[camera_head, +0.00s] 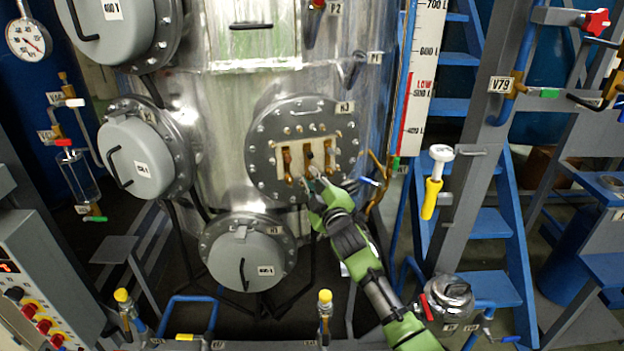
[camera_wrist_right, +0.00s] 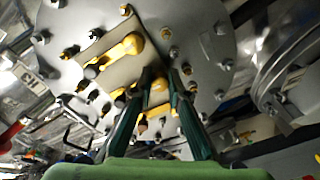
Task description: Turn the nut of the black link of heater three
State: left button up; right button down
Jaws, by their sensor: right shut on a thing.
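Heater three is the round grey flange (camera_head: 262,132) labelled H3 on the front of the steel tank. Its beige terminal panel (camera_head: 272,148) carries brass links and a small dark piece (camera_head: 308,156) near the middle. My right gripper (camera_head: 311,184) reaches up from below to the lower middle of this panel. In the right wrist view, its two dark green fingers (camera_wrist_right: 162,80) close around a brass part (camera_wrist_right: 158,95), apparently the nut. The fingertips partly hide the grip, and the link's black colour is hard to tell there. My left gripper is not in view.
Two other covered heaters, one at left (camera_head: 135,155) and one below (camera_head: 245,258), stick out from the tank. A grey control box (camera_head: 45,280) is at the lower left.

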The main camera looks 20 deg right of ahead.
jog(key=shift+f, duration=0.15)
jog(key=c, duration=2)
grip_release()
jog(key=shift+o, duration=0.2)
jog(key=s, duration=1.2)
jog(key=shift+d, duration=0.1)
